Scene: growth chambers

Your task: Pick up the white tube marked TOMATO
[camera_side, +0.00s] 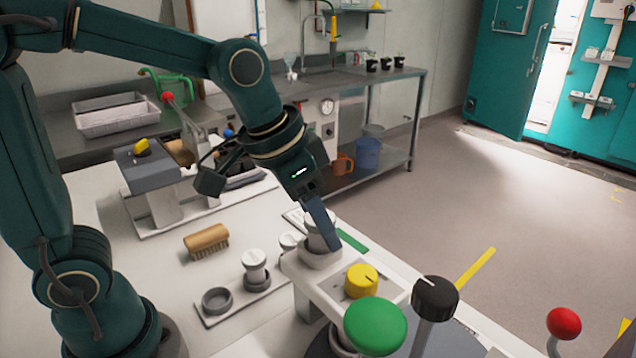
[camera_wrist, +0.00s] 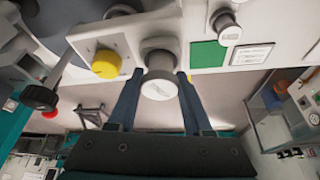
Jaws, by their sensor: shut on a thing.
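A white tube (camera_side: 318,241) stands in a round socket on the white console with the yellow knob. My gripper (camera_side: 323,222) reaches down to it from above, and its blue fingers hide part of it. In the wrist view the fingers of my gripper (camera_wrist: 159,78) are on either side of the tube's pale cap (camera_wrist: 158,88) and are shut on it. The marking on the cap is too small to read, so I cannot tell whether it says TOMATO. Another white-capped tube (camera_side: 255,267) stands in a small rack, with an empty ring beside it.
The console has a yellow knob (camera_side: 361,280), with a green button (camera_side: 375,326) and black knob (camera_side: 435,297) in front. A brush (camera_side: 206,241) lies on the white bench. A green patch (camera_wrist: 207,54) and printed label (camera_wrist: 251,54) are beside the console.

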